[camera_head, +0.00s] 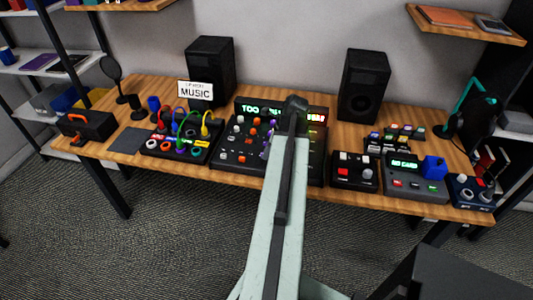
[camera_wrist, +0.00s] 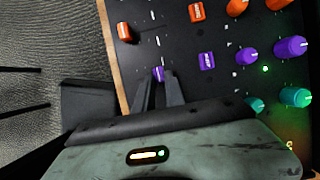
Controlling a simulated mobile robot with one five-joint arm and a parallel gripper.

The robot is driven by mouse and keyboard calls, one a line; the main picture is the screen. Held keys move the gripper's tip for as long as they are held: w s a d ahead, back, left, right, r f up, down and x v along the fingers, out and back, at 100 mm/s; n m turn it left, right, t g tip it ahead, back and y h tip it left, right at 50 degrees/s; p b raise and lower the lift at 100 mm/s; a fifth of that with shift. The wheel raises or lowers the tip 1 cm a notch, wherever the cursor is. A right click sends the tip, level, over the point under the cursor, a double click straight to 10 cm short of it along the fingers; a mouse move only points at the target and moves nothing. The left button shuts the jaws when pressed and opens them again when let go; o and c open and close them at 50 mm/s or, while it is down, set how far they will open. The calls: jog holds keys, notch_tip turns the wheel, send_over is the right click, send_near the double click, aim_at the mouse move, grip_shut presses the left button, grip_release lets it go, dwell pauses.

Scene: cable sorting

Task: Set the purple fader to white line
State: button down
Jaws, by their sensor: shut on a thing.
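The purple fader (camera_wrist: 158,72) shows in the wrist view as a small cap at the tips of my gripper (camera_wrist: 158,84). My gripper's two dark fingers are shut on it, one on each side, and hide part of it. Small white marks (camera_wrist: 157,41) lie on the dark panel above the fader in the wrist view; I cannot tell for sure which one is the white line. In the head view the mixer (camera_head: 228,160) stands at the middle of the desk. My arm covers part of it, and the fader and fingertips are hidden there.
In the wrist view, an orange fader (camera_wrist: 124,32), a purple button (camera_wrist: 207,61), an orange button (camera_wrist: 196,12) and purple and teal knobs (camera_wrist: 290,48) are near my gripper. In the head view, a cable box (camera_head: 180,148) stands left of the mixer and a small black box (camera_head: 354,172) right.

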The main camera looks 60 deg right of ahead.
jog(key=shift+w+d, duration=0.15)
jog(key=shift+d, duration=0.25)
jog(key=c, duration=1.4)
grip_release()
jog(key=a+p+v, duration=0.1)
jog(key=p+v, duration=0.6)
jog(key=shift+d+r, duration=0.4)
jog(key=shift+d, duration=0.1)
